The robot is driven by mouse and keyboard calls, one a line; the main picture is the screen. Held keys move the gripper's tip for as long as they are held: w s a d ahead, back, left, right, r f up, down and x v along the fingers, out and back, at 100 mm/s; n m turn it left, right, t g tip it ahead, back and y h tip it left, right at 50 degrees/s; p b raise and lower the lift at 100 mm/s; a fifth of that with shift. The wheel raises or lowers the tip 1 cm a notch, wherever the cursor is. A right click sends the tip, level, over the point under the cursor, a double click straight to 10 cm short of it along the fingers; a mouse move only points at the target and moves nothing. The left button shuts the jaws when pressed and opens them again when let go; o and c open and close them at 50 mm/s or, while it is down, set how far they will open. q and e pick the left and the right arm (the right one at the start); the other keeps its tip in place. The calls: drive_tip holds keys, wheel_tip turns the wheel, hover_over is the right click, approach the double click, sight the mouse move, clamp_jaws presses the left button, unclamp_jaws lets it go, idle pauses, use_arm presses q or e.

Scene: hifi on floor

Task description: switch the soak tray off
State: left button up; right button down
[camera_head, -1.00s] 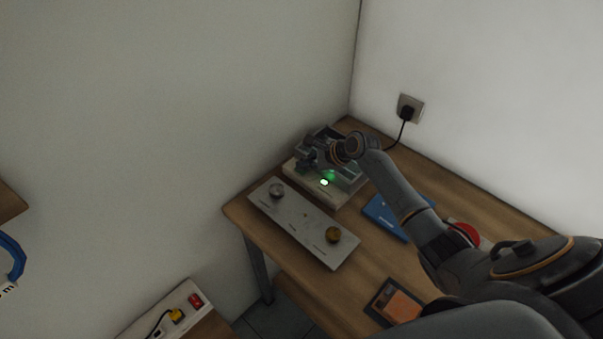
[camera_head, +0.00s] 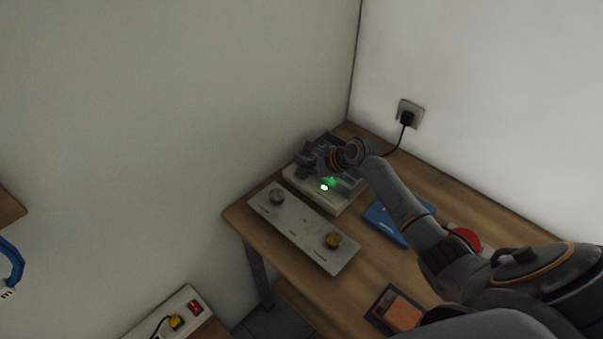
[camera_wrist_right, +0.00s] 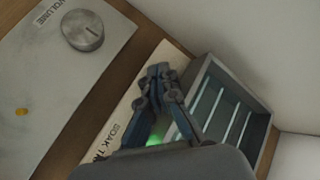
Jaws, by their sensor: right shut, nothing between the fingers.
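The soak tray (camera_head: 333,207) is a pale box with a dark open tray on top, at the back of the wooden table by the corner. A green light (camera_head: 324,187) glows on its front part. In the right wrist view its pale label strip (camera_wrist_right: 112,125) reads "SOAK TR", the rest covered by my gripper, and its dark slatted tray (camera_wrist_right: 232,112) shows on the right. My right gripper (camera_head: 306,161) is shut and empty above the soak tray; in the wrist view its fingertips (camera_wrist_right: 160,72) lie over the pale strip, hiding any switch beneath. Contact cannot be told. My left gripper is not in view.
A grey panel (camera_head: 300,229) with a silver knob (camera_head: 277,196) and a brass knob (camera_head: 333,240) lies in front of the soak tray. A blue item (camera_head: 384,219), a red button (camera_head: 466,238) and an orange-faced box (camera_head: 399,313) are nearby. A cord runs to the wall socket (camera_head: 410,112).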

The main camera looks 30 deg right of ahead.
sight(304, 178)
drive_tip(key=shift+f, duration=0.1)
idle(0.4)
drive_tip(key=shift+f, duration=0.35)
drive_tip(key=shift+s, duration=0.1)
drive_tip(key=shift+r+p, duration=0.3)
drive_tip(key=shift+p, duration=0.5)
wheel_tip(304, 178, up, 6)
drive_tip(key=p, duration=0.6)
drive_tip(key=shift+r+p, duration=0.1)
drive_tip(key=shift+p, duration=0.25)
